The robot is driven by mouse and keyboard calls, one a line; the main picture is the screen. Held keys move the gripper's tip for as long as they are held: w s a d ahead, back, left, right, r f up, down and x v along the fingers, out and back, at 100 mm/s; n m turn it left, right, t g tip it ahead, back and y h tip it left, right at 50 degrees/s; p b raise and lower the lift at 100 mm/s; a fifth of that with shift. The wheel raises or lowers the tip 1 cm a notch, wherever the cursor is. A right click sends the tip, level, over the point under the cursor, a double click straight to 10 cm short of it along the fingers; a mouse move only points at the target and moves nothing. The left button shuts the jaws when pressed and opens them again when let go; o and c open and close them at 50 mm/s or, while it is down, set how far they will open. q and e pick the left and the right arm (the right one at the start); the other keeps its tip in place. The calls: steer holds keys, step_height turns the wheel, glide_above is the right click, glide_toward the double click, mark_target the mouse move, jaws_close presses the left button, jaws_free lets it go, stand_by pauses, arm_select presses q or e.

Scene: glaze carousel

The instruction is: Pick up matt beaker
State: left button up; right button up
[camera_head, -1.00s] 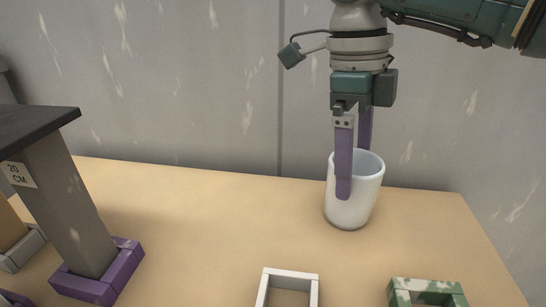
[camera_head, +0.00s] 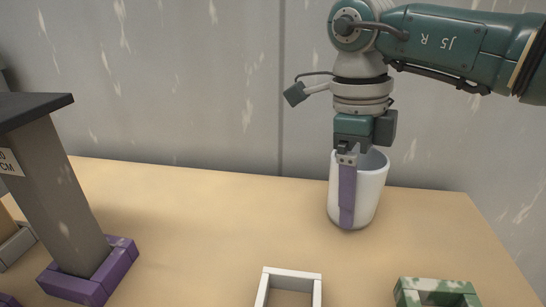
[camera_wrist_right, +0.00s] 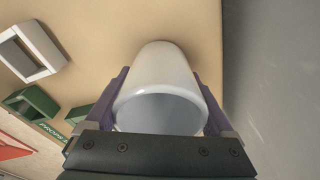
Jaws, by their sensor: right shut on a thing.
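The matt beaker is a white, open-topped cup (camera_head: 370,194) standing upright on the table near its back right edge. It also fills the middle of the right wrist view (camera_wrist_right: 158,85). My right gripper (camera_head: 348,222) reaches straight down over it and is shut on it, with a purple finger against the outer wall at the front. In the right wrist view the purple fingers (camera_wrist_right: 160,95) lie along both sides of the beaker. In the head view the far finger is hidden. The beaker looks to be resting on the table. My left gripper is not in view.
A white square frame (camera_head: 292,272) and a green-and-white marbled frame (camera_head: 436,285) lie at the front of the table (camera_head: 215,225). A grey post with a dark top stands in a purple frame (camera_head: 118,266) at the left. A grey wall (camera_head: 200,90) is behind.

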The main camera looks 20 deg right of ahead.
steer(key=c, duration=0.8)
